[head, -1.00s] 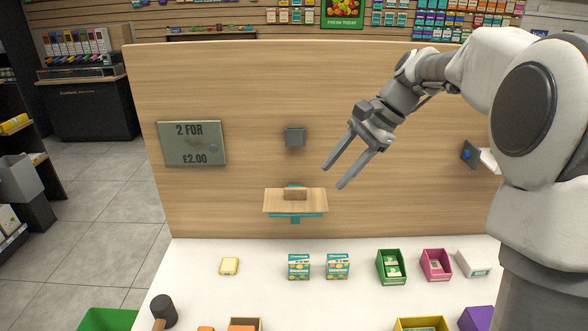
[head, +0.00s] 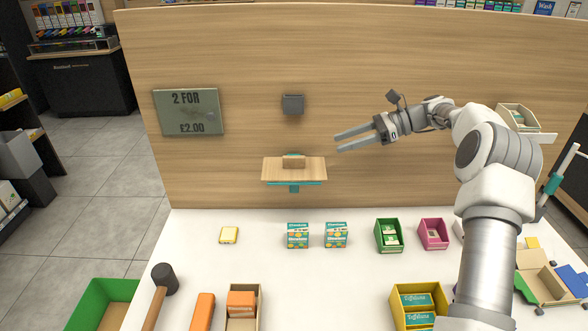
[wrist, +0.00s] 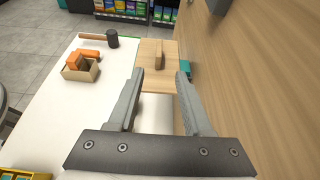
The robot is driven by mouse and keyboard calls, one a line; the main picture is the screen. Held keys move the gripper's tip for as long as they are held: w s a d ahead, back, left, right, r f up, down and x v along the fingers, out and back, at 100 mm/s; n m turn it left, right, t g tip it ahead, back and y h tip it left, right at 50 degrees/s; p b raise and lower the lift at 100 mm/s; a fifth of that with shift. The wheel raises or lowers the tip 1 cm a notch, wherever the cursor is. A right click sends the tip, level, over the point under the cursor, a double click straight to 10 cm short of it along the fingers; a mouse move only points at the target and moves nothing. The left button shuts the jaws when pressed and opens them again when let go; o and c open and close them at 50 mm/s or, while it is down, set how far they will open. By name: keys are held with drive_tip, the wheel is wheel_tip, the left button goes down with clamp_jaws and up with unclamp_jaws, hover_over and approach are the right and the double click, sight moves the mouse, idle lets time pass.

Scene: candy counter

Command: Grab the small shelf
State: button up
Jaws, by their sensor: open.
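The small shelf (head: 275,174) is a light wooden board on a teal bracket, fixed to the upright wooden panel above the counter. A small brown block (head: 294,162) stands on top of it. My gripper (head: 337,142) is open and empty, to the right of the shelf and a little higher, apart from it. In the wrist view the shelf (wrist: 146,76) lies ahead between and beyond my fingertips (wrist: 160,74), with its block near the far part and teal at its right edge.
A grey block (head: 293,104) sits on the panel above the shelf, and a "2 FOR £2.00" sign (head: 190,113) hangs to the left. Below, the white counter (head: 200,265) holds teal boxes (head: 298,236), a green bin (head: 388,236), a pink bin (head: 433,234) and a mallet (head: 163,280).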

sight(298, 156)
drive_tip(key=x, duration=1.4)
drive_tip(key=shift+s+a+b, duration=0.1)
drive_tip(key=shift+a+b, duration=0.05)
drive_tip(key=shift+b, duration=0.15)
clamp_jaws()
